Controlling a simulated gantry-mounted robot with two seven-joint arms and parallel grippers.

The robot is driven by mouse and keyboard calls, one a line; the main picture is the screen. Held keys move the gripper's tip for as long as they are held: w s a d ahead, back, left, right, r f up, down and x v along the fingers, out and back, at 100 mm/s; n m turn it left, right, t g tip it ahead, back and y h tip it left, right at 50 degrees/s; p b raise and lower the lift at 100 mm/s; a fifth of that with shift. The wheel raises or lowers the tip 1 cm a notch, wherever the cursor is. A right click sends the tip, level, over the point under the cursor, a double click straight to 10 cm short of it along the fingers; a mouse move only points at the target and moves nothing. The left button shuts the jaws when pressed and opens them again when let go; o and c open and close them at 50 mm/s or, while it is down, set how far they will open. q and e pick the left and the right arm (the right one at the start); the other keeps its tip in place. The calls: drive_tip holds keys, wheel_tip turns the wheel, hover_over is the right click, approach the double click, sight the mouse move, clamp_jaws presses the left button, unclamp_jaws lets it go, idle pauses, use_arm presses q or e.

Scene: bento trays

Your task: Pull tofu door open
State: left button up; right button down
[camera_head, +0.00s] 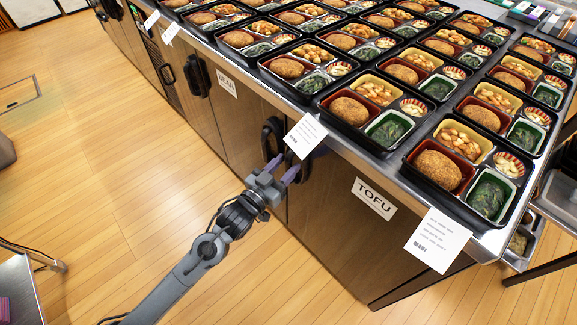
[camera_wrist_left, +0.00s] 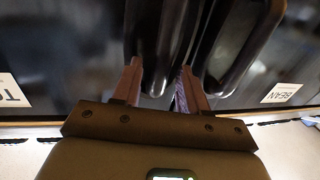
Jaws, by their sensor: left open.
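The tofu door (camera_head: 330,223) is a dark brown cabinet front under the counter, with a white TOFU label (camera_head: 374,198). It looks shut. Its black handle (camera_head: 293,172) is at the door's left edge, partly hidden by my gripper and a hanging paper tag. My left gripper (camera_head: 281,166) is open at this handle, its purple fingers pointing at the door. In the left wrist view the tofu handle (camera_wrist_left: 156,45) lies between the two fingertips. Whether they touch it I cannot tell. My right gripper is not in view.
A neighbouring black handle (camera_head: 271,137) stands close beside, on the BEAN-labelled door (camera_head: 226,83); it also shows in the left wrist view (camera_wrist_left: 240,50). Several bento trays (camera_head: 437,187) cover the counter above. Paper tags (camera_head: 305,135) hang from its edge. The wooden floor (camera_head: 110,180) in front is clear.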

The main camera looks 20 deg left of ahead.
use_arm(q)
drive_tip(key=shift+x, duration=0.8)
drive_tip(key=shift+c, duration=0.3)
clamp_jaws()
